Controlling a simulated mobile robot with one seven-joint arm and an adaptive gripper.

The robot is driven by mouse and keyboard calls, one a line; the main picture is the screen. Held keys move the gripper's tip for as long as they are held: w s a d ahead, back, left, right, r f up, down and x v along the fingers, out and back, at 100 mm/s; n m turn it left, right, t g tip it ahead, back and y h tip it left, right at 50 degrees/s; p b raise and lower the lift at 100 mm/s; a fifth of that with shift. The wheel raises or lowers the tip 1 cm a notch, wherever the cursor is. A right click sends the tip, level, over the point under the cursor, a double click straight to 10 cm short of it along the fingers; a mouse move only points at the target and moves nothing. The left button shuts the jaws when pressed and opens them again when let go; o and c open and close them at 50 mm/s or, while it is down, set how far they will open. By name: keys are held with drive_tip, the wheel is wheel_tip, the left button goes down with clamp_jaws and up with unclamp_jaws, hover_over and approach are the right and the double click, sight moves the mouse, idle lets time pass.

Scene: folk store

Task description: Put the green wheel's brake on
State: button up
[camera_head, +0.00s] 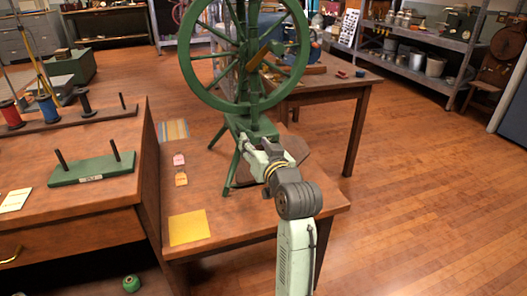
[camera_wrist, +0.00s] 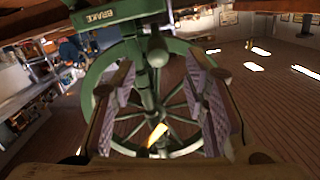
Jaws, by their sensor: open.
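The green wheel (camera_head: 190,71) stands upright on a green frame on a wooden table. It also fills the middle of the wrist view (camera_wrist: 95,82), behind my fingers. A green bar marked "BRAKE" (camera_wrist: 103,18) crosses the top of the wrist view. A rounded green knob (camera_wrist: 157,48) shows beside it, just beyond and between my fingertips. My gripper (camera_head: 249,146) is at the frame's lower part, below the wheel. In the wrist view my gripper (camera_wrist: 160,75) is open, with nothing held between its pads. In the head view my wrist hides part of the frame's base.
A yellow-brown piece (camera_head: 258,56) lies across the wheel. Pink and orange tags (camera_head: 180,170) and a yellow sheet (camera_head: 189,227) lie on the table. A green stand with two pegs (camera_head: 92,169) is on the left bench. Another table (camera_head: 330,82) stands behind. Floor is open at right.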

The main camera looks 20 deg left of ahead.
drive_tip(key=p+v, duration=0.1)
drive_tip(key=v, duration=0.5)
drive_tip(key=shift+r, duration=0.3)
drive_tip(key=shift+p, duration=0.3)
drive_tip(key=shift+c, duration=0.5)
